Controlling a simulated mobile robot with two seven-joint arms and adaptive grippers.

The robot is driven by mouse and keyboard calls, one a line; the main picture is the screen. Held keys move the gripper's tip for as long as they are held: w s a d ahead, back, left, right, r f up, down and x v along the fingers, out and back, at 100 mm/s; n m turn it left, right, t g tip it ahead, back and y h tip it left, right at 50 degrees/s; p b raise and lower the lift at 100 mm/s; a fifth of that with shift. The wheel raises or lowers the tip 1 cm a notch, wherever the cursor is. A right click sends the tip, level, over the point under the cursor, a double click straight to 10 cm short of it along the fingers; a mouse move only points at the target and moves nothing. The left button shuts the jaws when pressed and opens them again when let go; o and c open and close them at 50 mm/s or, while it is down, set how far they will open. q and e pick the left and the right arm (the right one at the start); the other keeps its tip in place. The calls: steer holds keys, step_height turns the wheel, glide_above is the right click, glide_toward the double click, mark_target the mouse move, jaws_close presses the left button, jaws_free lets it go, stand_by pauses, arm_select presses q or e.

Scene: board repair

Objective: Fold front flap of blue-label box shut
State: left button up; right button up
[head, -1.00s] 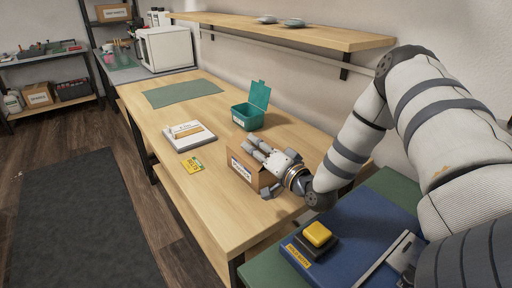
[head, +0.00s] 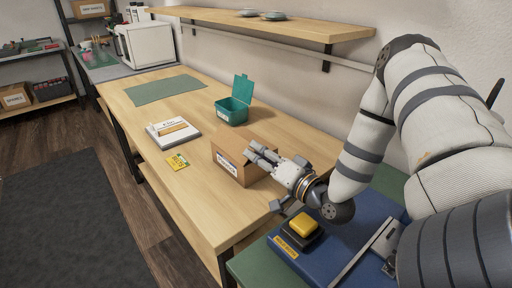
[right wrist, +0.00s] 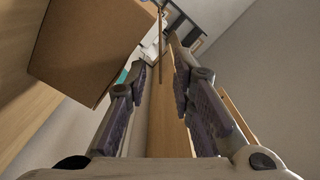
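The cardboard box (head: 229,166) stands on the wooden bench, with a small printed label on its side facing left and front. The label's colour is hard to make out. My right gripper (head: 252,155) is at the upper right of the box, its fingers pointing left over the box's top edge. In the right wrist view its fingers (right wrist: 157,95) are apart. The box (right wrist: 85,45) fills the upper left there, outside the fingers. A thin brown strip shows beyond the fingertips; I cannot tell whether it is a flap. The gripper hides part of the box top. My left gripper is out of view.
A teal bin (head: 233,112) with a raised lid stands behind the box. A blue panel (head: 335,245) with a yellow button (head: 303,225) is at front right. A shelf (head: 270,28) hangs above.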

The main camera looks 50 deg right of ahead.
mark_target(242, 138)
steer(key=s+d+r+n+g+y+p, duration=0.2)
steer(key=s+d+r+n+g+y, duration=0.1)
steer(key=s+d+r+y, duration=0.15)
steer(key=x, duration=1.3)
steer(key=shift+s+a+f, duration=0.15)
steer(key=shift+a+f, duration=0.2)
steer(key=shift+f, duration=0.05)
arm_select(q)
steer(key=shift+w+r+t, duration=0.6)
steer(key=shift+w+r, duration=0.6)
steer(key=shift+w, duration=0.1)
arm_select(e)
jaws_close()
